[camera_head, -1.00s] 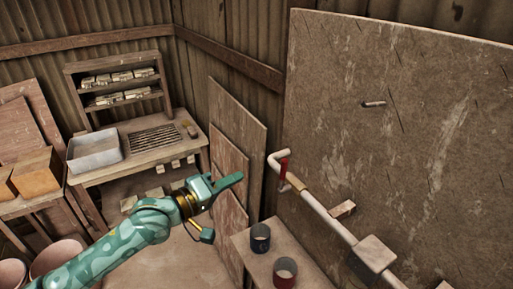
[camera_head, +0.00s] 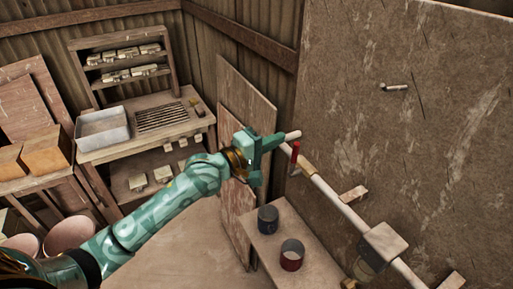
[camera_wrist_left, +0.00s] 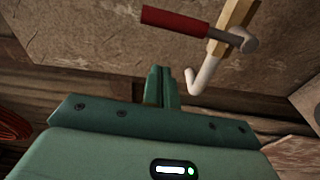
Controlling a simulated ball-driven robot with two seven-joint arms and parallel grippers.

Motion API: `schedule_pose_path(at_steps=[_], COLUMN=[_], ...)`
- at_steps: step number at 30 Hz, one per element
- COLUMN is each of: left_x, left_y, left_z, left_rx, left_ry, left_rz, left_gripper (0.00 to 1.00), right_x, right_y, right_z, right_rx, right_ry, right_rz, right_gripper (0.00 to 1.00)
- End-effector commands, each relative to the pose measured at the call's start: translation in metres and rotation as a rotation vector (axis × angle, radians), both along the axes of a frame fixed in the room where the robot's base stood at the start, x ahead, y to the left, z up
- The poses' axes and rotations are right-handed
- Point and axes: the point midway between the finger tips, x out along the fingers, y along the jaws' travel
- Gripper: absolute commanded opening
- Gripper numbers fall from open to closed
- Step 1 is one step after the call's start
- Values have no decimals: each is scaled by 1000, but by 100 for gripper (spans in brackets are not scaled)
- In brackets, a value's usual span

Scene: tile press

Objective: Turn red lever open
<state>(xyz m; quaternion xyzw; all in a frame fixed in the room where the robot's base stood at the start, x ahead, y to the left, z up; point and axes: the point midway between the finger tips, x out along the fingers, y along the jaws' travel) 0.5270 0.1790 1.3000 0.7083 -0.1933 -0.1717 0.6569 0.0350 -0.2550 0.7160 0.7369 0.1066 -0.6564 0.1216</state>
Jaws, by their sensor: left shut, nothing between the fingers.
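The red lever (camera_head: 294,157) sits on a pale pipe (camera_head: 335,200) along the brown panel, beside a brass-coloured valve piece (camera_head: 308,168). In the left wrist view the red lever (camera_wrist_left: 180,22) lies across the top, with the brass piece (camera_wrist_left: 228,28) to its right. My left gripper (camera_head: 275,142) is shut and empty, just left of the lever, and looks apart from it. In the left wrist view its closed fingers (camera_wrist_left: 162,85) point up below the lever. My right gripper is not in view.
A small table (camera_head: 262,240) below holds a dark cup (camera_head: 268,220) and a red cup (camera_head: 291,256). Boards (camera_head: 245,95) lean on the wall behind my left gripper. A peg (camera_head: 395,87) sticks out of the brown panel (camera_head: 350,110).

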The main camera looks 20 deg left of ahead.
Motion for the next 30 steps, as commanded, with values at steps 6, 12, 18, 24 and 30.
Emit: schedule_pose_path(at_steps=[6, 12, 18, 24, 30], left_x=[-12, -22, -23, -23, -16], left_y=[-22, -30, -30, -30, -31], left_z=[-1, -3, -3, -3, -3], left_rx=[-2, 1, 2, 4, 32], left_ry=[1, 0, -1, -3, -25], left_rz=[-1, 0, 1, 1, 1], left_gripper=[0, 0, 0, 0, 0], right_x=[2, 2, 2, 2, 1], right_y=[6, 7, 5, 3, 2], right_z=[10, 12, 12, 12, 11], right_rx=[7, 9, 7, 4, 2], right_ry=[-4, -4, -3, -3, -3], right_rz=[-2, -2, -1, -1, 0], right_gripper=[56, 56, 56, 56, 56])
